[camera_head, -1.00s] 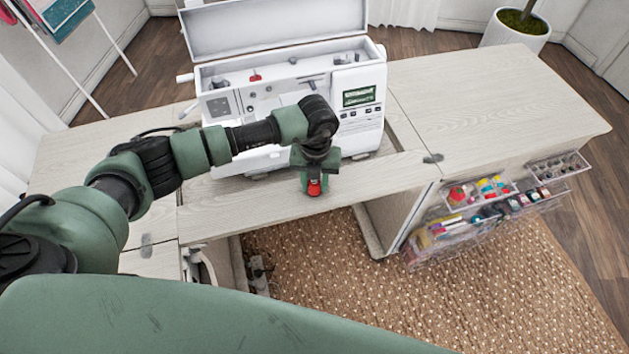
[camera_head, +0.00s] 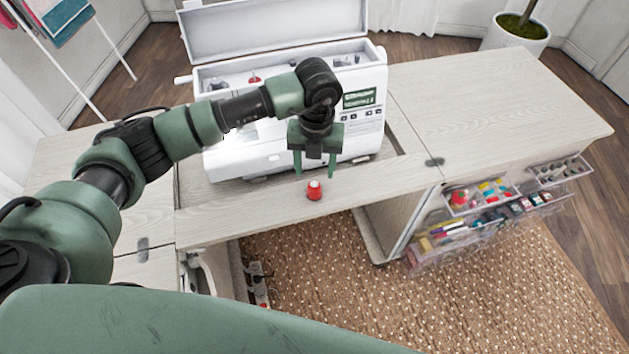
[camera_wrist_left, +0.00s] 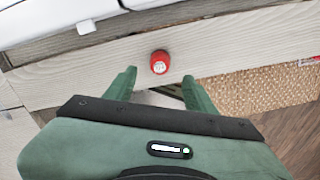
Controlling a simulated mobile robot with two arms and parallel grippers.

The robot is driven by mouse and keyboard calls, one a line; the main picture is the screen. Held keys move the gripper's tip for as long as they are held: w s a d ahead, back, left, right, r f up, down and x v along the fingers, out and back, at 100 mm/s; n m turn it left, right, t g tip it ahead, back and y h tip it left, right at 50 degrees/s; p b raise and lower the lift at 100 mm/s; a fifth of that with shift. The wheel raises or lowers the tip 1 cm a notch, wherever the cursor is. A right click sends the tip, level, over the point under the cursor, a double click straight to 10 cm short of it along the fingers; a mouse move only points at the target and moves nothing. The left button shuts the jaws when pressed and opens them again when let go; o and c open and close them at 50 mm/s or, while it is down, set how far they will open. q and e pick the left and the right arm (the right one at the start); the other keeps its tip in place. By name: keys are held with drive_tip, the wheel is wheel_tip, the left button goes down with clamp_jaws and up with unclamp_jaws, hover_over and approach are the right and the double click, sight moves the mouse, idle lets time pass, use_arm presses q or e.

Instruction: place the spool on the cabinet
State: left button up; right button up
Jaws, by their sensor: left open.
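The red spool (camera_head: 314,190) stands upright on the front strip of the wooden sewing cabinet (camera_head: 235,215), near its front edge. In the left wrist view the spool (camera_wrist_left: 160,62) shows its pale top, beyond and between the fingertips, touching neither. My left gripper (camera_head: 314,173) is open and empty, pointing down just above and behind the spool in the head view. Its two green fingers also show in the left wrist view (camera_wrist_left: 160,80). My right gripper is not in view.
A white sewing machine (camera_head: 250,150) stands in the cabinet's recess right behind my gripper. Clear bins (camera_head: 480,215) of sewing supplies hang on the cabinet's right side. The right tabletop (camera_head: 490,100) is bare.

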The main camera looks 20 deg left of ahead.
use_arm(q)
drive_tip(key=shift+r, duration=2.05)
drive_tip(key=shift+d, duration=0.1)
